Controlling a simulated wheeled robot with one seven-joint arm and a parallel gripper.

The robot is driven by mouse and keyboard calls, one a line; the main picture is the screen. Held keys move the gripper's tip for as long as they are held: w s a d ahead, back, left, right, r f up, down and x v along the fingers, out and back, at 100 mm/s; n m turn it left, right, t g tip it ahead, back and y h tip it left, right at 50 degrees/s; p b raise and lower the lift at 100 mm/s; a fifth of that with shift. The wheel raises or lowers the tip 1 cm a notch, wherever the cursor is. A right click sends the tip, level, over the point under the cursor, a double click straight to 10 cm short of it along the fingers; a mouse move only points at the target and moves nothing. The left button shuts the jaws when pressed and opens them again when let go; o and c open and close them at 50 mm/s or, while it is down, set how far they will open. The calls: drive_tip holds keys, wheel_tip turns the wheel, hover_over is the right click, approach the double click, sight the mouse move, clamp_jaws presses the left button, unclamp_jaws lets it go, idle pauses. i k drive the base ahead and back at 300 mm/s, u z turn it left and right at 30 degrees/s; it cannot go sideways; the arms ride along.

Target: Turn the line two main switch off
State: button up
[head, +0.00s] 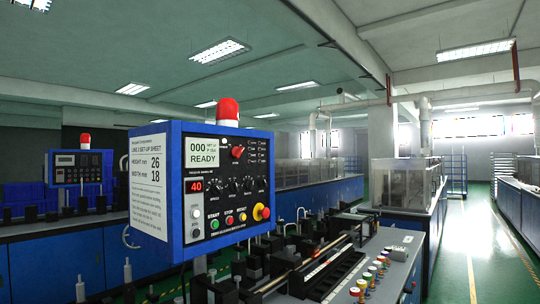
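A blue control box (222,143) stands close in the left middle of the head view. A white sheet (149,185) on its left side seems to be headed "LINE 2 SET-UP SHEET". On its black front, a red rotary knob (238,152) sits right of a display (202,152) reading "READY". The knob's exact setting is too small to tell. A red-on-yellow knob (261,212) is at the lower right of the front. No label naming a main switch is legible. My gripper is not in view.
A red beacon (228,111) tops the box. A second, smaller control box (82,167) stands farther back left. A machine bed with rails and several coloured knobs (370,275) lies below right. A clear green-floored aisle (470,240) runs along the right.

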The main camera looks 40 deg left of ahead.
sight(236, 152)
drive_tip(key=i, duration=1.7)
drive_tip(key=u, duration=2.45)
